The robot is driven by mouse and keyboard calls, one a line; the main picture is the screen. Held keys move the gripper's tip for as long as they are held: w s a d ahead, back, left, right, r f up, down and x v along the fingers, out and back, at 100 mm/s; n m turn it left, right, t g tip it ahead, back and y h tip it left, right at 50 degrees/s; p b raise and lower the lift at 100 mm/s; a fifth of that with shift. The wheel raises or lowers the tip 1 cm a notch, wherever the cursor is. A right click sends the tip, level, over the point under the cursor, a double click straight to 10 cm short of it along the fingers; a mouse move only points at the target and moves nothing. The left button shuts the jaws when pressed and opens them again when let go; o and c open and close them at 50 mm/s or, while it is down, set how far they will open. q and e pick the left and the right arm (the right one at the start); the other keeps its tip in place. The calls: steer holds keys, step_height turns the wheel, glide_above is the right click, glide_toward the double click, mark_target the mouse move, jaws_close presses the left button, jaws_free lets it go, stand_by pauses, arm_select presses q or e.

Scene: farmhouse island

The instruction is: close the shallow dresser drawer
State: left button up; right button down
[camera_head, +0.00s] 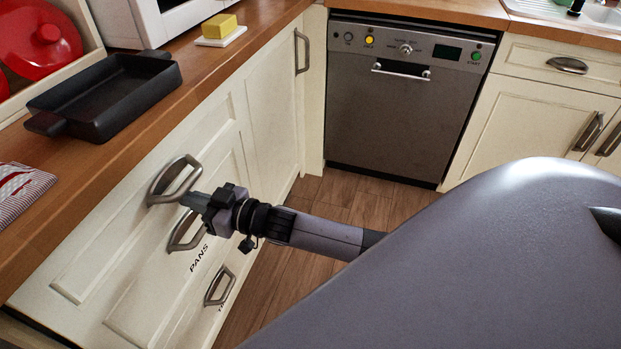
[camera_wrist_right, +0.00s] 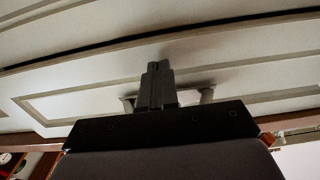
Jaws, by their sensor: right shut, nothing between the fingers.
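The drawer stack is in the left cream cabinet in the head view. The top, shallow drawer front (camera_head: 115,240) has a metal bow handle (camera_head: 172,181) and looks about flush with the cabinet; I see no clear gap. My right gripper (camera_head: 187,201) reaches in from the right, with its fingertips at the lower end of that handle, close to the drawer front. In the right wrist view its fingers (camera_wrist_right: 157,85) are shut together with nothing between them, before a pale panelled front (camera_wrist_right: 85,100). A handle (camera_wrist_right: 207,96) is partly hidden behind them. Whether the fingertips touch is unclear. My left gripper is out of view.
Below are a drawer handle (camera_head: 184,232) above the word PANS and a lower handle (camera_head: 220,287). The wooden counter (camera_head: 130,145) holds a black pan (camera_head: 105,95), a yellow block (camera_head: 219,26) and a striped cloth (camera_head: 22,192). A dishwasher (camera_head: 395,110) stands behind; the floor before it is clear.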

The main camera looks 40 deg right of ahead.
steer(key=p+v, duration=0.4)
steer(key=v, duration=0.2)
stand_by(1.4)
stand_by(0.3)
steer(key=shift+s, duration=0.1)
